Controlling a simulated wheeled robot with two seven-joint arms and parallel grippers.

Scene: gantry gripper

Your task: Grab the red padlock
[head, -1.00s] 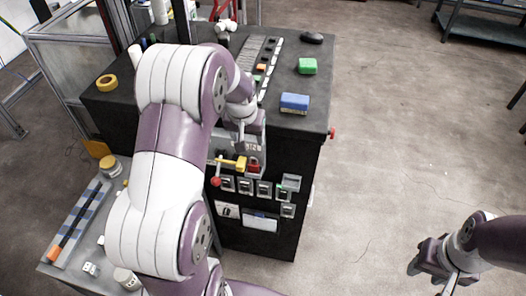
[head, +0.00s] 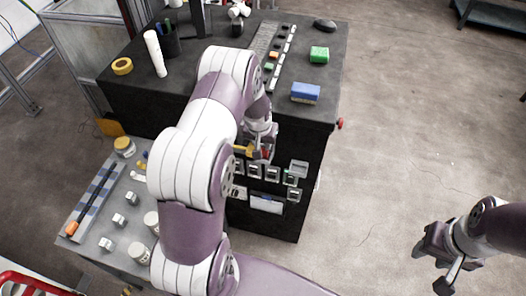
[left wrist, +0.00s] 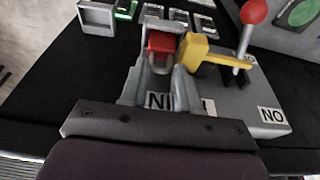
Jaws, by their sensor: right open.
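In the left wrist view the red padlock (left wrist: 160,42), with a grey shackle, sits beside a yellow lever (left wrist: 204,52) on the dark cabinet's panel. My left gripper (left wrist: 160,62) has a finger on each side of the padlock; I cannot tell whether they press on it. In the head view my left arm hides most of this spot; a bit of the padlock (head: 265,153) and the yellow lever (head: 242,150) show by the left gripper (head: 258,149). My right gripper (head: 438,262) is open and empty, at the lower right over the floor.
The cabinet top (head: 225,120) holds a blue sponge-like block (head: 305,92), a green block (head: 319,54) and yellow tape (head: 122,66). A red ball knob (left wrist: 253,12) stands up right of the padlock. A grey side table (head: 95,255) holds jars.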

